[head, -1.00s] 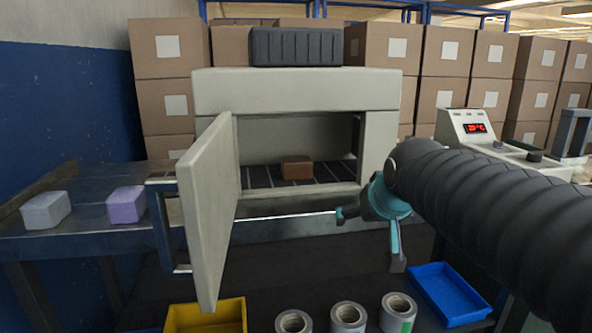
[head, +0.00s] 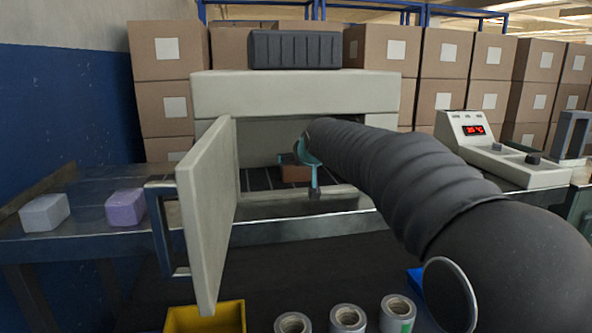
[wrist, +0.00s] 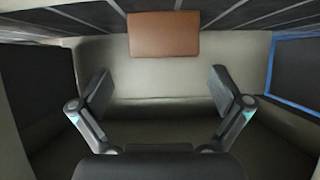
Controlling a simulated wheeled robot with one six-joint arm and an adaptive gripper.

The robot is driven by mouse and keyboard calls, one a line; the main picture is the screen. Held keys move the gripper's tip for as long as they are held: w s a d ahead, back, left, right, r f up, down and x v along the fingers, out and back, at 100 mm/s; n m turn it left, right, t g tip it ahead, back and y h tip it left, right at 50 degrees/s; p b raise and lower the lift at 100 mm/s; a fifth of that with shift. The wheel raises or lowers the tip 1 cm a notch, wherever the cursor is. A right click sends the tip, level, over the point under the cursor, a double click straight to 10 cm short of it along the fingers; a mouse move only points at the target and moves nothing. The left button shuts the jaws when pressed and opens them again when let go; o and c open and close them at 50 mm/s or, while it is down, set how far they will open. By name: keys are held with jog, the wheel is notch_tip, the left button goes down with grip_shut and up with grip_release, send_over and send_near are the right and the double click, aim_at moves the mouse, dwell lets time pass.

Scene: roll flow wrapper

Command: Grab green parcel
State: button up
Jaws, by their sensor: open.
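I see no green parcel in either view. A brown parcel (head: 294,174) lies on the slatted belt inside the open wrapper chamber, partly hidden by my gripper. It also shows whole at the top middle of the wrist view (wrist: 163,34). My gripper (wrist: 161,84) is open and empty, its two fingers spread apart. In the head view my gripper (head: 306,170) is at the chamber mouth, near the brown parcel; I see no contact. The wrapper (head: 290,92) has its door (head: 207,215) swung open to the left.
A white parcel (head: 45,212) and a purple parcel (head: 125,207) lie on the conveyor at left. Rolls (head: 347,318), a yellow bin (head: 205,316) and a blue bin (head: 415,278) are below in front. A control box (head: 490,150) stands at right. The door and chamber walls bound the opening.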

aim_at(290, 173)
jog(key=shift+r+p+x, duration=0.1)
jog(key=shift+p+x, duration=0.2)
jog(key=shift+x, duration=1.45)
jog(key=shift+r+p+x, duration=0.15)
jog(key=shift+p+x, duration=0.1)
jog(key=shift+x, duration=1.5)
jog(key=shift+w+a, duration=0.1)
jog(key=shift+a, duration=0.1)
jog(key=c, duration=1.2)
